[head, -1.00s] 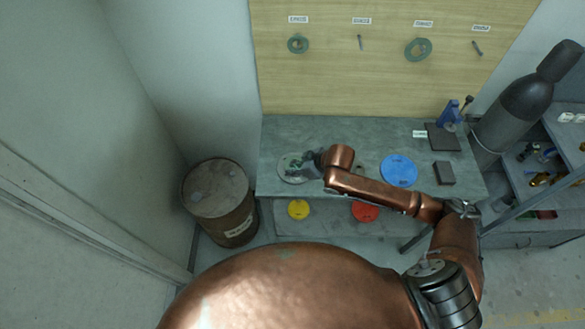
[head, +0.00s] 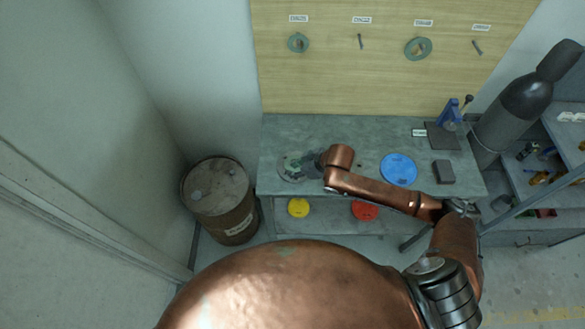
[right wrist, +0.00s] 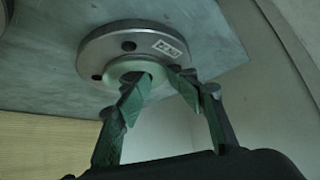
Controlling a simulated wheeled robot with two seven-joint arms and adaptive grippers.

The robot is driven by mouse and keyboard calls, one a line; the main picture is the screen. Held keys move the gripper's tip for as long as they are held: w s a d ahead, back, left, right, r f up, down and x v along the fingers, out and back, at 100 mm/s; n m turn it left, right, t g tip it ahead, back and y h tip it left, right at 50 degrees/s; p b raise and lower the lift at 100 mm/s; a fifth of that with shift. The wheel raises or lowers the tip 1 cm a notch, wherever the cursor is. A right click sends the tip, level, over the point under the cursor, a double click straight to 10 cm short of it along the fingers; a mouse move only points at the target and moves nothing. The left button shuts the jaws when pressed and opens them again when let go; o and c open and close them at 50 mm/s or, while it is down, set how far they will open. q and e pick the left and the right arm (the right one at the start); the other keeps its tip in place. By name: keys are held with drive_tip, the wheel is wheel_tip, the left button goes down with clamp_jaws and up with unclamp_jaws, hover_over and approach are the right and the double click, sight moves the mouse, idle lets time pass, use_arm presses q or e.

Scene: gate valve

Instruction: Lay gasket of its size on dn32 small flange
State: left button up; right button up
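The small flange (head: 288,174) lies flat at the left end of the grey bench. My right gripper (head: 306,162) is just over the flange's right part. In the right wrist view its two green-padded fingers (right wrist: 163,77) are spread, with nothing seen between them. One fingertip overlaps the ring, and contact cannot be told. My left gripper is out of view.
A wooden board (head: 380,85) behind the bench holds green gaskets (head: 417,49) and two bare pegs. A blue disc (head: 398,169), a dark block (head: 443,172) and a blue tool (head: 449,111) stand to the right. A rusty drum (head: 220,203) stands left.

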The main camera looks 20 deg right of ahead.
drive_tip(key=shift+s+d+f, duration=0.35)
drive_tip(key=shift+s+f, duration=0.05)
drive_tip(key=shift+f, duration=0.3)
drive_tip(key=shift+s+d+r, duration=0.2)
drive_tip(key=shift+d+r, duration=0.05)
drive_tip(key=shift+r, duration=0.25)
drive_tip(key=v, duration=0.7)
drive_tip(key=shift+w+a+r, duration=0.25)
drive_tip(key=shift+w+r, duration=0.05)
drive_tip(key=shift+r, duration=0.2)
drive_tip(key=shift+a, duration=0.15)
